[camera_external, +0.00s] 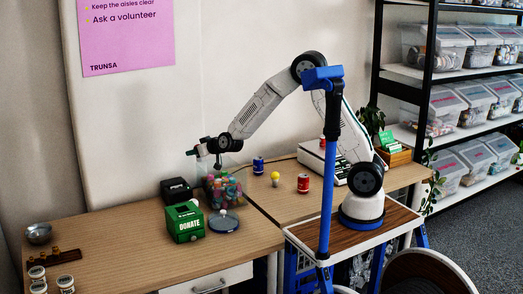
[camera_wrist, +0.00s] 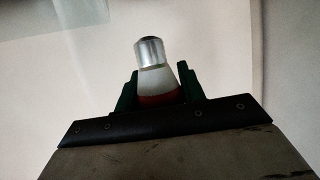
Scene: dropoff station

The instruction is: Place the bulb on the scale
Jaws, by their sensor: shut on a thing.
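My gripper (camera_external: 195,151) is raised above the left table, over the jar of colourful pieces and the green box. In the wrist view my gripper (camera_wrist: 158,88) has its green fingers shut on a bulb (camera_wrist: 150,52). The bulb has a silver metal cap pointing up and away from the fingers, with a whitish and red body between them. The bulb is too small to make out clearly in the external view. A white scale (camera_external: 311,155) stands at the back of the right table, partly hidden behind my arm.
A clear jar of colourful pieces (camera_external: 225,188), a green donate box (camera_external: 185,224), a black box (camera_external: 176,190) and a blue dish (camera_external: 226,226) stand near each other.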

